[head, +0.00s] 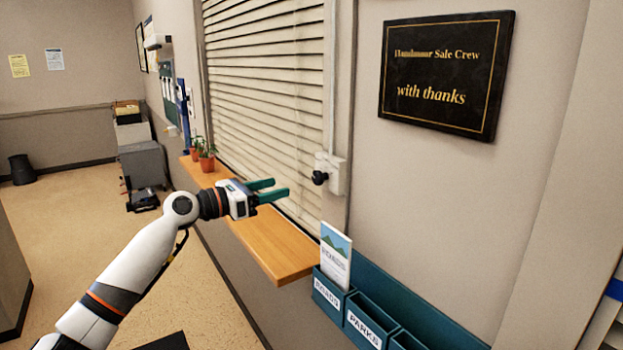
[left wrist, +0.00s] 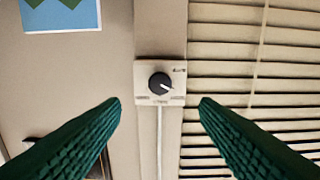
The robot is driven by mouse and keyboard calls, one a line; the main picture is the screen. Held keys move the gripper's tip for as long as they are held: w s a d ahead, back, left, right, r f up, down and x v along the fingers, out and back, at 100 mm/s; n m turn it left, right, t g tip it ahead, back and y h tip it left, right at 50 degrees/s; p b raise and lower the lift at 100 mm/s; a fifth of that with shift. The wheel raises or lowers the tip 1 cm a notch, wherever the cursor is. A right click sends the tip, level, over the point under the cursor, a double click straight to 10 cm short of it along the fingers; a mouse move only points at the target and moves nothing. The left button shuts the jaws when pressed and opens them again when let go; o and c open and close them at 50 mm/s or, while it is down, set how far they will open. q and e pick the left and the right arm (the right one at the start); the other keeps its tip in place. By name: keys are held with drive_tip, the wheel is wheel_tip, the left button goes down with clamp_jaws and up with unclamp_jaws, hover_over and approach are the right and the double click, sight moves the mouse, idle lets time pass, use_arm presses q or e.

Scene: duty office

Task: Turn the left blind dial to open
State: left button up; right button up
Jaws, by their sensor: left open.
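The blind dial is a black round knob (head: 320,177) on a pale wall box (head: 337,174) beside the window blind in the head view. In the left wrist view the dial (left wrist: 161,86) has a white pointer mark aimed to the lower right, and its box sits between the fingertips in the picture. The slatted blind (head: 268,85) hangs down over the window. My left gripper (head: 277,189) is open, with green fingers pointing towards the dial. The fingers appear apart from the dial and hold nothing. My right gripper is not in view.
A wooden sill (head: 275,250) runs below the blind, with potted plants (head: 207,158) at its far end. A teal leaflet rack (head: 375,312) holding a brochure (head: 336,254) is on the wall at lower right. A black plaque (head: 446,73) hangs above.

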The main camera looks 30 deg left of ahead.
sight(315, 179)
use_arm(q)
drive_tip(key=p+x, duration=0.3)
drive_tip(key=x, duration=0.7)
drive_tip(key=shift+r, duration=0.15)
drive_tip(key=shift+w+d, duration=0.2)
drive_tip(key=shift+w, duration=0.35)
drive_tip(key=shift+c, duration=0.6)
drive_tip(key=c, duration=0.9)
